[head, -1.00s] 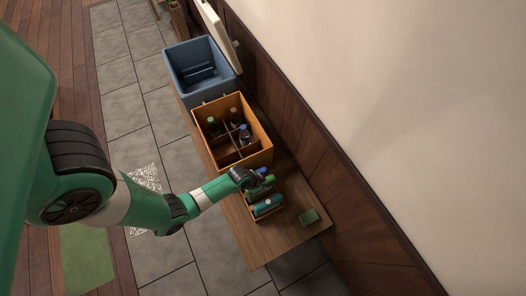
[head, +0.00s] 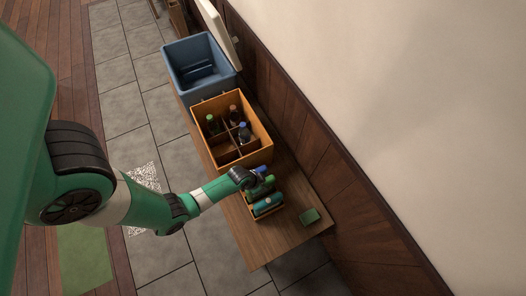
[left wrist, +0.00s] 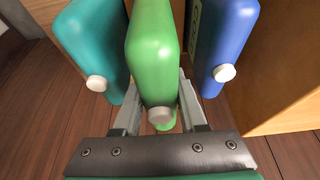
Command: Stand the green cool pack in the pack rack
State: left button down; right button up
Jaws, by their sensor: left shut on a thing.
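The green cool pack (left wrist: 152,55) is between the two fingers of my left gripper (left wrist: 158,112), which is shut on it. Its white cap faces the wrist camera. In the head view the green pack (head: 263,187) shows between a blue pack (head: 261,170) and a teal pack (head: 268,204), at the pack rack (head: 268,215). The wrist view also shows the teal pack (left wrist: 92,45) to the left and the blue pack (left wrist: 225,40) to the right. My left gripper (head: 250,180) partly covers the rack. Whether the green pack's bottom rests in the rack is hidden. My right gripper is not in view.
A wooden crate (head: 210,150) with divided compartments and several bottles stands behind the rack. A blue cooler (head: 180,75) with its white lid (head: 216,30) open is farther back. A small green block (head: 310,216) lies on the wooden bench (head: 265,245). The bench's near end is clear.

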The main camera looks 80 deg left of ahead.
pick_arm(q)
jog(key=shift+w, duration=0.1)
jog(key=shift+f, duration=0.1)
jog(key=shift+f+b, duration=0.85)
jog(key=shift+f, duration=0.2)
jog(key=shift+f+b, duration=0.65)
grip_release()
